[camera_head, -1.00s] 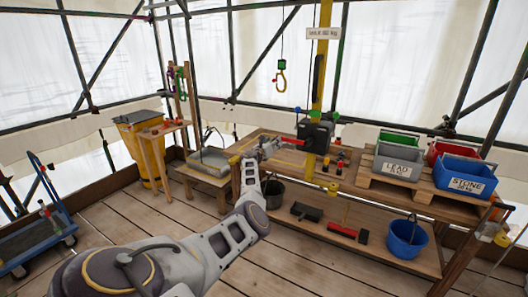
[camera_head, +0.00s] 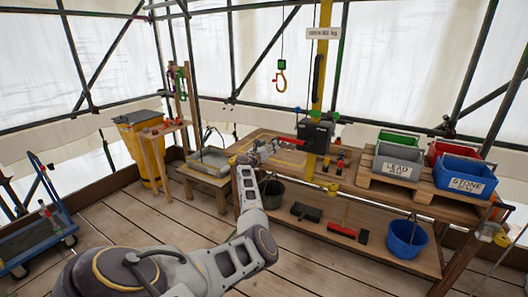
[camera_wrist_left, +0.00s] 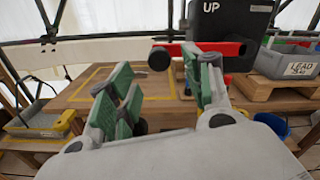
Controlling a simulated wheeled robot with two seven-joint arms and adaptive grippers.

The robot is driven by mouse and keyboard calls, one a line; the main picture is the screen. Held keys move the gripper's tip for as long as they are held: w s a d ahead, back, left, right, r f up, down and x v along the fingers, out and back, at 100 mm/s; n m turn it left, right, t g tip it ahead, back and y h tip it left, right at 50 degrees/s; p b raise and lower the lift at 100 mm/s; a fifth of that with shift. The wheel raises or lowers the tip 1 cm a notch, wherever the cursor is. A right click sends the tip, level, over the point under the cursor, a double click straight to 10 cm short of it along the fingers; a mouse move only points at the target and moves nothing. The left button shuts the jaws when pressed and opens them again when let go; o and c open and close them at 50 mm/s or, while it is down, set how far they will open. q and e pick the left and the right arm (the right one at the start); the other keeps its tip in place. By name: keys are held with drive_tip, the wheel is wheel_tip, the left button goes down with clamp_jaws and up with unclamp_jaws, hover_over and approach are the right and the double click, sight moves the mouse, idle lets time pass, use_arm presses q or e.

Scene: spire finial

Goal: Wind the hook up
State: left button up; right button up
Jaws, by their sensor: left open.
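The yellow hook (camera_head: 281,80) hangs on a line from a green block (camera_head: 282,64), high above the workbench. The black winch box (camera_head: 315,133) is on the yellow post (camera_head: 321,70); in the left wrist view the box (camera_wrist_left: 232,30) reads "UP". Its red crank (camera_head: 291,140) sticks out to the left. In the wrist view the crank arm (camera_wrist_left: 218,48) ends in a dark round knob (camera_wrist_left: 160,58). My left gripper (camera_head: 264,151) is open and empty, just left of the crank. In the wrist view its green-padded fingers (camera_wrist_left: 157,76) spread either side of the knob, which looks beyond the tips.
The workbench (camera_head: 350,178) holds the lead bin (camera_head: 397,165), the stone bin (camera_head: 465,178) and small red items. A yellow bin (camera_head: 140,145) and a blue trolley (camera_head: 40,235) stand left. The plank floor between is clear.

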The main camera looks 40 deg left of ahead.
use_arm(q)
drive_tip(key=shift+v, duration=2.35)
drive_tip(key=shift+m, duration=0.3)
